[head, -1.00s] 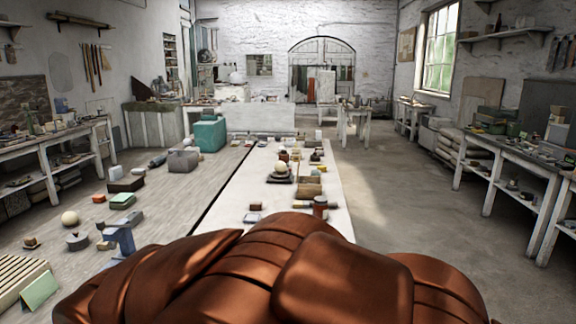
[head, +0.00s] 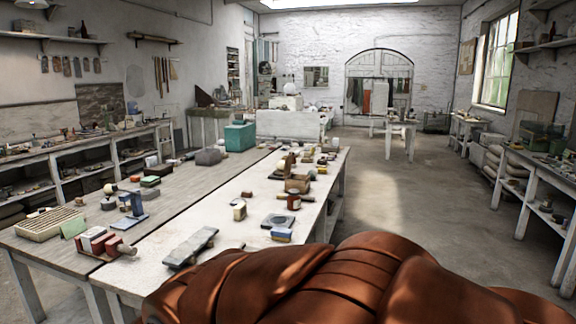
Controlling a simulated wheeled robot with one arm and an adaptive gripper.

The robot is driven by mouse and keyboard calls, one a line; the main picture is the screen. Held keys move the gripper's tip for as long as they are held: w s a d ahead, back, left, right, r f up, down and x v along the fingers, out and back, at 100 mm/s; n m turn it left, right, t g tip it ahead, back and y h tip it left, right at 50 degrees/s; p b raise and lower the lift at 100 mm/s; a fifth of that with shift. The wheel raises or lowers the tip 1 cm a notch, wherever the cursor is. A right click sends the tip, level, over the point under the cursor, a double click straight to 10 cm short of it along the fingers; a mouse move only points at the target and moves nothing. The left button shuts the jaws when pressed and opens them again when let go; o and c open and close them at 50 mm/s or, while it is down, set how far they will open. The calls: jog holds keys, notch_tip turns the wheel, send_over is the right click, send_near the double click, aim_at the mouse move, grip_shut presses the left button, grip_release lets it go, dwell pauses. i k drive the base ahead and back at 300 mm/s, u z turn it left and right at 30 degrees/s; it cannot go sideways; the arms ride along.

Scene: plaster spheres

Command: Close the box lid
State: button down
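A small tan wooden box (head: 297,187) stands on the white-topped table, right of the middle of the head view. It is small, and I cannot tell clearly how its lid stands. A brownish upright piece shows just behind it; I cannot tell whether it is part of the box. My gripper is not in view. A large glossy brown rounded shape, probably part of my own body, fills the bottom of the view and hides the near right part of the table.
A dark red jar (head: 294,202) stands right in front of the box. A dark plate (head: 278,221), a blue-and-white block (head: 282,234) and a grey slab (head: 191,246) lie nearer. A teal box (head: 239,137) stands farther back. Open floor (head: 385,230) lies right of the table.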

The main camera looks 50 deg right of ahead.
aim_at(288, 160)
jog(key=u, duration=0.05)
jog(key=k, duration=0.15)
jog(key=z, duration=2.35)
jog(key=i, duration=3.6)
jog(key=u, duration=3.45)
